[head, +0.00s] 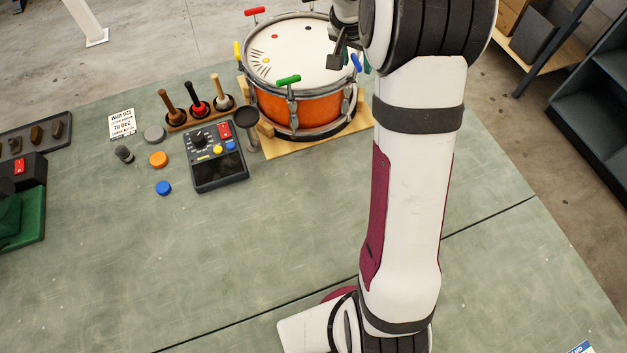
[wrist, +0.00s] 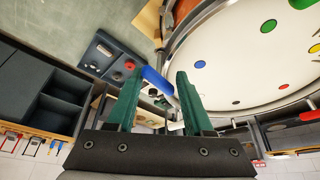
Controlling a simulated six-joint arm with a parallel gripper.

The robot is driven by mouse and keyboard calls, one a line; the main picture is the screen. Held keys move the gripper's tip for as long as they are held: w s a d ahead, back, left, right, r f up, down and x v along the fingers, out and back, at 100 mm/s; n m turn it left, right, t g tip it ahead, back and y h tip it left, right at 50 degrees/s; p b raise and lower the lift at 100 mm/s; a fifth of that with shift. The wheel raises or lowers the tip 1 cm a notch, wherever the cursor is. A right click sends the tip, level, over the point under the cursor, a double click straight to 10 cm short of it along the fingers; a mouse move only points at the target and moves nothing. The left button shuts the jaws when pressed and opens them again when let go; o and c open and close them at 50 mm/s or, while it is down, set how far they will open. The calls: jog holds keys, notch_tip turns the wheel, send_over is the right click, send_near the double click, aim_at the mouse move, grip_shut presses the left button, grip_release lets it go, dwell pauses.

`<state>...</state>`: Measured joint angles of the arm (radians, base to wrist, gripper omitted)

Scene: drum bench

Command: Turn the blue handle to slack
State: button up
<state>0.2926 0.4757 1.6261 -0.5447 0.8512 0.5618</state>
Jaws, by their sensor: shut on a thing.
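The blue handle (head: 356,62) is on the right side of the drum's rim in the head view, partly beside my arm. In the wrist view the blue handle (wrist: 156,80) lies slantwise between the two green fingers of my gripper (wrist: 158,86), which is shut on it. The drum (head: 290,105) has an orange shell, a white head and a metal hoop. Its other handles in sight are green (head: 289,80), yellow (head: 237,50) and red (head: 255,11). My wrist hides part of the drum's far right side.
Left of the drum stand a mallet rack (head: 207,117), a dark control box (head: 217,165) and a small dark dish on a stem (head: 246,115). Loose orange (head: 158,159) and blue (head: 163,188) discs lie farther left. The front bench is largely clear.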

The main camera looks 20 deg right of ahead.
jog(key=m+g, duration=0.1)
jog(key=m, duration=0.1)
jog(key=m+g, duration=0.1)
jog(key=m, duration=0.2)
jog(key=shift+w+h, duration=0.1)
jog(key=shift+h, duration=0.3)
jog(key=m, duration=0.1)
jog(key=m+g, duration=0.1)
jog(key=m, duration=0.1)
jog(key=shift+r, duration=0.25)
jog(key=v, duration=1.4)
jog(key=s+a+f+n+y, duration=0.2)
jog(key=s+a+n, duration=0.3)
jog(key=s, duration=0.8)
jog(key=s+a+f+n+y, duration=0.3)
jog(key=s+a, duration=0.6)
jog(key=s, duration=0.5)
jog(key=f+n, duration=0.1)
jog(key=n, duration=0.1)
jog(key=shift+a+f+n, duration=0.35)
jog(key=shift+n, duration=0.05)
jog(key=shift+s, duration=0.1)
